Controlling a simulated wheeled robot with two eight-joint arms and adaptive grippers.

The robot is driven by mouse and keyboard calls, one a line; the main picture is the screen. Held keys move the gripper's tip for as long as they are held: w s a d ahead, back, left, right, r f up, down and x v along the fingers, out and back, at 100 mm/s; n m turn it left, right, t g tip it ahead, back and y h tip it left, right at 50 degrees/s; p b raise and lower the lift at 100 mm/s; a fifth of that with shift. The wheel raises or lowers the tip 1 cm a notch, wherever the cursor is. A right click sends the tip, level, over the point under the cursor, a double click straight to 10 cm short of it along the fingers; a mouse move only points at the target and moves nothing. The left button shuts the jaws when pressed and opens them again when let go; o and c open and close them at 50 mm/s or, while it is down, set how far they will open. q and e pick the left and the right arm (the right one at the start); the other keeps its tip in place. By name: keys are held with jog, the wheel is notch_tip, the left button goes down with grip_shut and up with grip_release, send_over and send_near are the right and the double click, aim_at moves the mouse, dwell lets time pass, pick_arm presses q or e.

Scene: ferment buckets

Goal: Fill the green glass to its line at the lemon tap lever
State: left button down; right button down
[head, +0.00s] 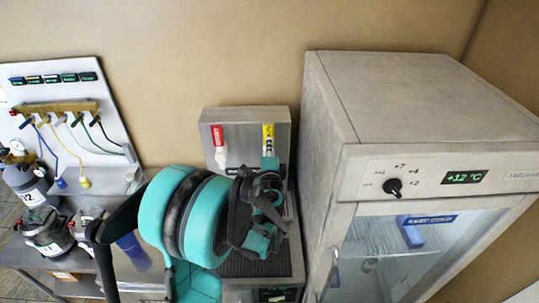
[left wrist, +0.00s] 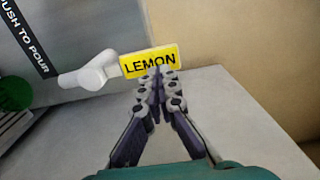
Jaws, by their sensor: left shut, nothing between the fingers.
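The lemon tap lever has a yellow LEMON tag (left wrist: 150,61) on a white handle (left wrist: 90,74) in the left wrist view. In the head view its yellow tag (head: 268,132) shows on the right of the metal dispenser (head: 244,118). My left gripper (left wrist: 158,76) is shut and empty, its fingertips at the tag's lower edge; I cannot tell whether they touch. In the head view the left gripper (head: 264,190) is in front of the dispenser. The green glass (left wrist: 14,93) is partly visible at the left edge of the wrist view; my arm seems to hide it in the head view.
A red-tagged tap (head: 218,135) is left of the lemon tap. A grey cabinet (head: 325,150) with a glass door stands close on the right. A board with hoses (head: 70,115) and several containers (head: 45,230) are at left. A drip grate (head: 240,265) lies below the taps.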

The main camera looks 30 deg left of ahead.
aim_at(268, 132)
pick_arm(q)
jog(key=shift+x, duration=1.95)
jog(key=shift+d, duration=0.1)
